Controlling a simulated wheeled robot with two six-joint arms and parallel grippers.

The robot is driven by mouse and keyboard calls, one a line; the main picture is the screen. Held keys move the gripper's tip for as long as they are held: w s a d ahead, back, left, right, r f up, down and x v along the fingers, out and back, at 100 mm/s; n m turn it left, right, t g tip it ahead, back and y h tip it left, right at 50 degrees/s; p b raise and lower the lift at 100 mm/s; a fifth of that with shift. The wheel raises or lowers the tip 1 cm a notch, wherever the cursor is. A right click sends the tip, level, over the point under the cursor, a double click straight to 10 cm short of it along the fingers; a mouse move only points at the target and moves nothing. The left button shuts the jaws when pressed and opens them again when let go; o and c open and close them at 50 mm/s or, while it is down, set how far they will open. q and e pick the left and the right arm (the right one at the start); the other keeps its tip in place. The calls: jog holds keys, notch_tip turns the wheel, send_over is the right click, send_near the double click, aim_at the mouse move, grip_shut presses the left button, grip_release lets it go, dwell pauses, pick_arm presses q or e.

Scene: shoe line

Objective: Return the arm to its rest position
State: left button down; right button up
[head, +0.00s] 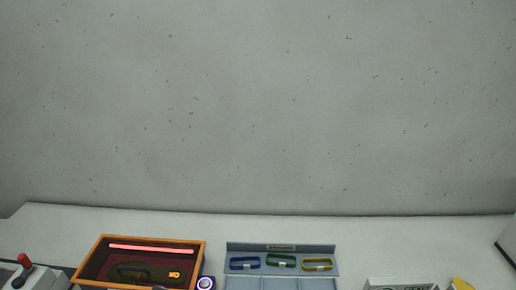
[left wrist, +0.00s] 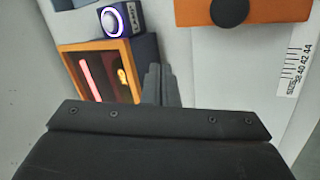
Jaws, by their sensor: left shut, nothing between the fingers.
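My left gripper (left wrist: 160,84) shows in the left wrist view as two grey fingers pressed together, shut and empty. The fingers overlap the edge of the orange-framed box in that picture; I cannot tell how far above the table they are. The left arm cannot be made out clearly in the head view. My right gripper is in neither view.
An orange-framed box (head: 194,262) with a glowing red bar holds a dark item. Beside it are a round-lit device (left wrist: 122,18) and a grey tray (head: 325,248) with blue, green and yellow bands. A red-handled device (head: 23,262) stands left. The back table strip is clear.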

pick_arm(q)
jog(key=s+a+r+m+g+y, duration=0.1)
jog(key=s+a+r+m+y, duration=0.15)
jog(key=s+m, duration=0.7)
jog(key=s+a+r+m+g+y, duration=0.1)
jog(key=s+a+r+m, duration=0.25)
jog(key=s, duration=1.05)
notch_tip(320, 180, down, 35)
jog(key=a+g+b, duration=0.1)
jog(key=a+b, duration=0.2)
jog(key=b, duration=0.5)
jog(key=s+d+f+b, duration=0.1)
jog(key=s+f+b, duration=0.2)
jog(key=s+f, duration=0.4)
jog(key=s+d+f+g+h+b, duration=0.1)
jog(key=s+f+b, duration=0.2)
jog(key=s+f, duration=0.5)
notch_tip(320, 180, down, 6)
jog(key=shift+s+r+m+g, duration=0.1)
jog(key=shift+s+m+g, duration=0.2)
jog(key=shift+m, duration=0.1)
